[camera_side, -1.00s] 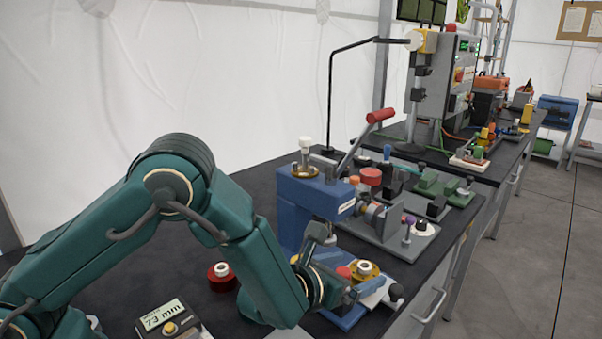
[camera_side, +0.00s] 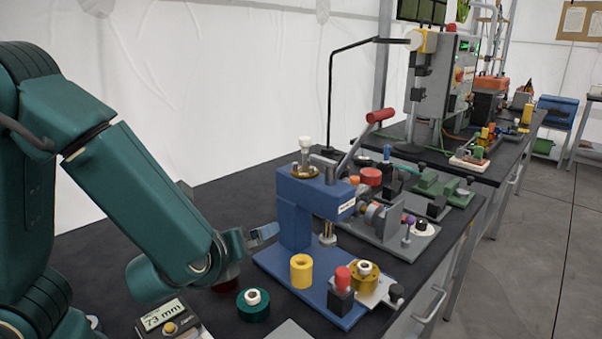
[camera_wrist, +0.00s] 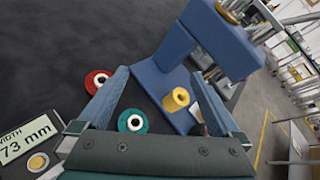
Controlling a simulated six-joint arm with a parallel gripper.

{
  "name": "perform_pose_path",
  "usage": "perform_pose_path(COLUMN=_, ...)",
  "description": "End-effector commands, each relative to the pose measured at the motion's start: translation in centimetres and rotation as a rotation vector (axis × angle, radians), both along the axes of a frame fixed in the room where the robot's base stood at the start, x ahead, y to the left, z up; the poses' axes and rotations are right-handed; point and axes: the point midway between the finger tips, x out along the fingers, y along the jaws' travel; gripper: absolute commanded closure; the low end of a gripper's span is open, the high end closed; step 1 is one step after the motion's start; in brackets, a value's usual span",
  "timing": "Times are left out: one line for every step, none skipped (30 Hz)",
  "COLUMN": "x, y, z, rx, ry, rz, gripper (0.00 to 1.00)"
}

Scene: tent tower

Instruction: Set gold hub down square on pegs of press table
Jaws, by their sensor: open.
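The gold hub (camera_side: 366,281) is a round brass flange with a white ring on top. It sits upright on the silver plate (camera_side: 388,296) of the blue press (camera_side: 318,310), at the front right in the side view. It looks level, but the pegs under it are hidden. My gripper (camera_side: 264,235) is raised to the left of the press, clear of the hub. In the wrist view the jaws (camera_wrist: 161,73) are spread apart with nothing between them. I cannot make out the hub there; the right finger covers part of the press.
A yellow cylinder (camera_side: 301,271) and a red-topped block (camera_side: 342,288) stand on the press base. A green spool (camera_side: 253,304) and a red spool (camera_wrist: 98,80) lie to its left. A gauge (camera_side: 168,318) reads 73 mm. The back left of the table is clear.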

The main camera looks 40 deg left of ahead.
Motion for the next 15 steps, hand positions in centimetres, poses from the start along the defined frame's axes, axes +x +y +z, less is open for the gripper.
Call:
perform_pose_path(x=-1.7, y=2.2, z=0.5, rx=-0.120, ry=-0.028, rz=0.174, gripper=0.00)
perform_pose_path(x=-2.9, y=3.2, z=0.4, rx=-0.189, ry=-0.039, rz=0.270, gripper=0.00)
perform_pose_path(x=-4.5, y=4.1, z=0.3, rx=-0.283, ry=-0.055, rz=0.395, gripper=0.00)
perform_pose_path(x=-5.6, y=4.6, z=0.2, rx=-0.357, ry=-0.069, rz=0.488, gripper=0.00)
perform_pose_path(x=-6.8, y=4.8, z=0.1, rx=-0.430, ry=-0.083, rz=0.578, gripper=0.00)
perform_pose_path(x=-8.2, y=4.9, z=-0.1, rx=-0.533, ry=-0.102, rz=0.693, gripper=0.00)
perform_pose_path(x=-9.1, y=4.8, z=-0.2, rx=-0.613, ry=-0.119, rz=0.776, gripper=0.00)
perform_pose_path(x=-10.0, y=4.5, z=-0.3, rx=-0.694, ry=-0.136, rz=0.858, gripper=0.00)
perform_pose_path(x=-11.0, y=3.9, z=-0.4, rx=-0.805, ry=-0.160, rz=0.961, gripper=0.00)
perform_pose_path(x=-11.6, y=3.3, z=-0.4, rx=-0.889, ry=-0.178, rz=1.035, gripper=0.00)
perform_pose_path(x=-12.1, y=2.6, z=-0.3, rx=-0.976, ry=-0.196, rz=1.104, gripper=0.00)
perform_pose_path(x=-12.6, y=1.7, z=-0.1, rx=-1.090, ry=-0.220, rz=1.188, gripper=0.00)
perform_pose_path(x=-12.8, y=0.9, z=0.1, rx=-1.172, ry=-0.238, rz=1.245, gripper=0.00)
perform_pose_path(x=-12.9, y=0.2, z=0.4, rx=-1.252, ry=-0.254, rz=1.295, gripper=0.00)
perform_pose_path(x=-13.0, y=-0.8, z=0.8, rx=-1.353, ry=-0.273, rz=1.353, gripper=0.00)
